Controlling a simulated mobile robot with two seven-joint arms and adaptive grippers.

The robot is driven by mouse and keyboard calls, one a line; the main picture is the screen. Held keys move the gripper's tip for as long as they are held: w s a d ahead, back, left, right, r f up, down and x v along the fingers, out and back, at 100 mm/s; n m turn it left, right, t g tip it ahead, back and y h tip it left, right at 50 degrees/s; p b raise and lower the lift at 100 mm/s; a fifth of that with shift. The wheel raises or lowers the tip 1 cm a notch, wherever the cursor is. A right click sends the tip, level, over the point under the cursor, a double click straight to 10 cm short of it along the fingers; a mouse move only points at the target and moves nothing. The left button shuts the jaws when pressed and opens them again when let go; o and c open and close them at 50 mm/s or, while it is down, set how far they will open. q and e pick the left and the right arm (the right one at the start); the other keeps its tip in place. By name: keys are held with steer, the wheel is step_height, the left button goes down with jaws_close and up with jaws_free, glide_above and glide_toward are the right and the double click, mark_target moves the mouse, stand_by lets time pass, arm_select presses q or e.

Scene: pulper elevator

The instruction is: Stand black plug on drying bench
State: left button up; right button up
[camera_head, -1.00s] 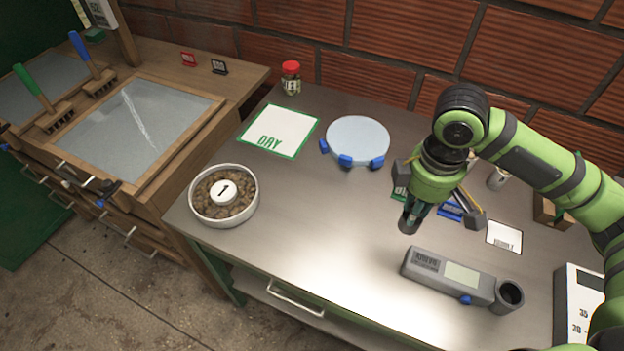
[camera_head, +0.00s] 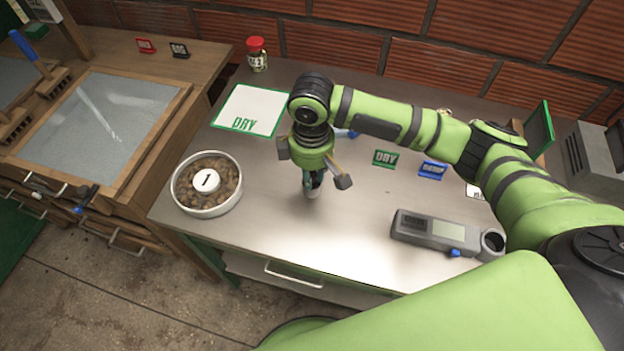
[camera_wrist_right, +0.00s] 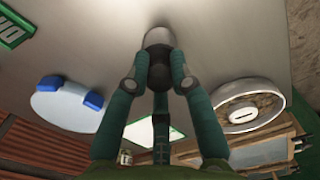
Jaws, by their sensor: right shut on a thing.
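My right gripper (camera_head: 312,184) is above the steel table, left of its middle, pointing down. It is shut on a small dark piece, the black plug as far as I can tell, mostly covered by the fingers in the head view. In the right wrist view the fingers close around the dark plug (camera_wrist_right: 158,74), with a greyish rounded end beyond them. A wooden bench (camera_head: 160,140) with grey framed panels stands at the left; small red (camera_head: 145,46) and black (camera_head: 179,50) signs stand on its back edge. My left gripper is out of view.
A round pan of brown beans (camera_head: 207,211) with a disc marked 1 sits at the table's left edge. Behind are a white DRY card (camera_head: 248,108) and a red-lidded jar (camera_head: 257,53). A grey meter (camera_head: 430,231) lies at the right. The front middle is clear.

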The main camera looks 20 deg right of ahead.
mark_target(312, 174)
step_height(312, 174, down, 3)
steer(key=shift+f+p, duration=0.2)
steer(key=shift+p, duration=0.25)
steer(key=shift+f, duration=0.3)
steer(key=shift+f, duration=0.1)
steer(key=o, duration=0.9)
steer(key=shift+o, duration=0.2)
step_height(312, 174, up, 12)
steer(key=shift+r+b, duration=0.2)
steer(key=shift+b, duration=0.95)
